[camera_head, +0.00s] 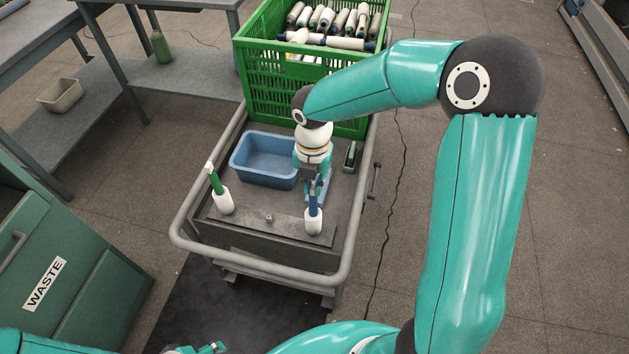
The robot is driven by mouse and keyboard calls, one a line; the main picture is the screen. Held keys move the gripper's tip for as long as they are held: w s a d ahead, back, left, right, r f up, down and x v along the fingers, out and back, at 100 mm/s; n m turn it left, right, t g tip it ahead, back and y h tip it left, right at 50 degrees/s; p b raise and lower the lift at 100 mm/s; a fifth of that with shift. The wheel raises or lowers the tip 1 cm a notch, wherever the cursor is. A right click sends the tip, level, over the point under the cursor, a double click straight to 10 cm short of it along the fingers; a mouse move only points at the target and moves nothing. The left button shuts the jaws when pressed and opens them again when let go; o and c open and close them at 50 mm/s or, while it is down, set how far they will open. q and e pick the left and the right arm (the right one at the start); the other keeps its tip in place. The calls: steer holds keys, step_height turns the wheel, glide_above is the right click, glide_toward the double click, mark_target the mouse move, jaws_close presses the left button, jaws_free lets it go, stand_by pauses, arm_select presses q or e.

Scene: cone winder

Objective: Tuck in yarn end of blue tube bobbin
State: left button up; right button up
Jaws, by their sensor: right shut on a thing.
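The blue tube bobbin (313,222) stands upright near the front right of the cart top, with white yarn low on its blue tube. My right gripper (314,186) points down over it and is shut at the upper part of the blue tube. The fingers cover the tube's top, and the yarn end is too small to make out. A second bobbin (222,201), white yarn on a green tube, stands to the left. My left gripper (212,349) shows only in part at the bottom edge, and I cannot tell whether it is open.
A blue bin (264,178) sits behind the bobbins. A green crate (256,93) full of bobbins stands at the back. A rail (188,247) rings the cart. A small dark green item (350,155) lies at right. The green waste cabinet (75,245) is at left.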

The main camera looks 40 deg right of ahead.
steer(key=o, duration=1.2)
steer(key=shift+r, duration=0.1)
steer(key=shift+r+p, duration=3.25)
steer(key=shift+r, duration=0.2)
